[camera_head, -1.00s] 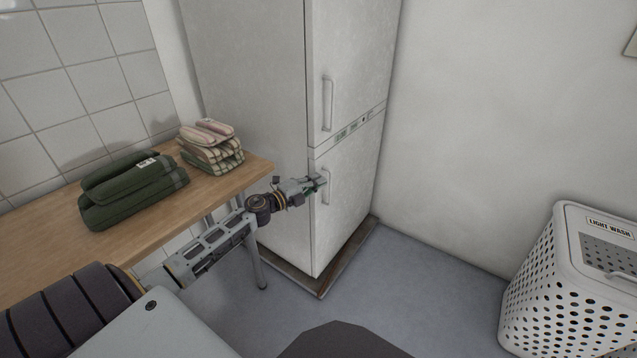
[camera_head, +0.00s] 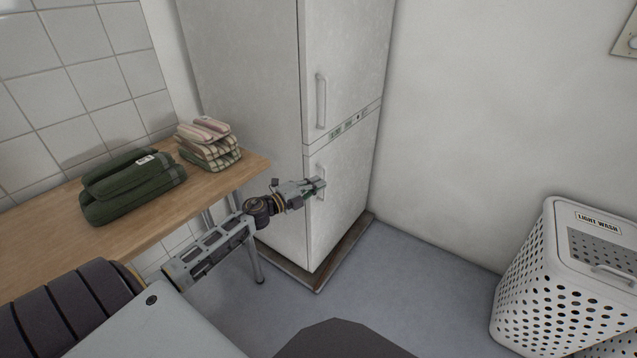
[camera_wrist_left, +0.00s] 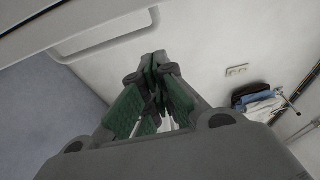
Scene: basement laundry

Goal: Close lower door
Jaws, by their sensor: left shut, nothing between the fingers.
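The lower door (camera_head: 339,218) of the white fridge (camera_head: 240,75) looks flush with the cabinet in the head view, below the upper door (camera_head: 350,70). My left gripper (camera_head: 320,186) is shut and empty at the lower door's handle (camera_head: 321,172), covering part of it. I cannot tell whether it touches. In the left wrist view the closed fingertips (camera_wrist_left: 155,62) are beside a white panel with a long pale handle (camera_wrist_left: 100,38). My right gripper is not in view.
A wooden table (camera_head: 50,235) with folded green towels (camera_head: 130,190) and checked cloths (camera_head: 210,150) stands left of the fridge. A white laundry basket (camera_head: 560,280) stands at the right. The floor (camera_head: 420,290) between is clear.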

